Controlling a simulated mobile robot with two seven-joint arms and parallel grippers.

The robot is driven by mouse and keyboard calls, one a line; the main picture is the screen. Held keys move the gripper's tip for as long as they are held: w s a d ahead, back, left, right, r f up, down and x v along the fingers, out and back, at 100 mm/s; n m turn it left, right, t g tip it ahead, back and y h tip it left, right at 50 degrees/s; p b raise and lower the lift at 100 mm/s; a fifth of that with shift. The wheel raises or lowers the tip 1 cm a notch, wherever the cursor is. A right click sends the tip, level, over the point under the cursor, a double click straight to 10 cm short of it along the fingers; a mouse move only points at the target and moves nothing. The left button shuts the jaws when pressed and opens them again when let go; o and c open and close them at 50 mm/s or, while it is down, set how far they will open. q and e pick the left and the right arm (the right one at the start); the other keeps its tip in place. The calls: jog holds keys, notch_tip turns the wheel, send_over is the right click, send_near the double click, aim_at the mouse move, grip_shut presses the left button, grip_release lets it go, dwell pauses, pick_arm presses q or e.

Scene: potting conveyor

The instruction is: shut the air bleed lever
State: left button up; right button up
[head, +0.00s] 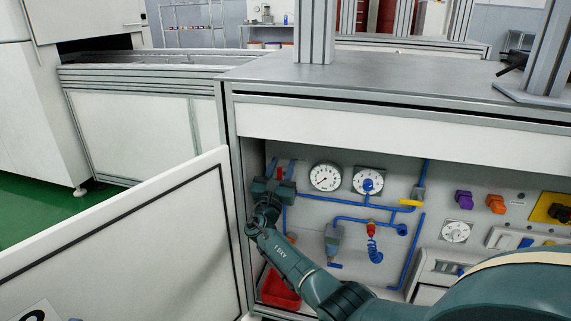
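My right gripper (281,171) is in the open cabinet, at the left of its back panel, with its arm reaching in from the lower right. Its two fingers look apart. A small red piece (280,174), possibly the air bleed lever, shows between the fingertips; I cannot tell whether they touch it. The gripper body hides the fitting around it. No label for the lever is readable. A yellow handle (410,203) sits on the blue pipe to the right, and a red fitting (371,230) sits above a coiled blue hose. My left gripper is not in view.
Two round gauges (325,177) and blue pipes are on the panel right of the gripper. An open white door (130,245) stands at the left. A red bin (279,290) lies low in the cabinet. The grey worktop (400,80) is above.

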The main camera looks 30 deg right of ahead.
jog(key=shift+w, duration=0.1)
jog(key=shift+c, duration=0.3)
grip_shut()
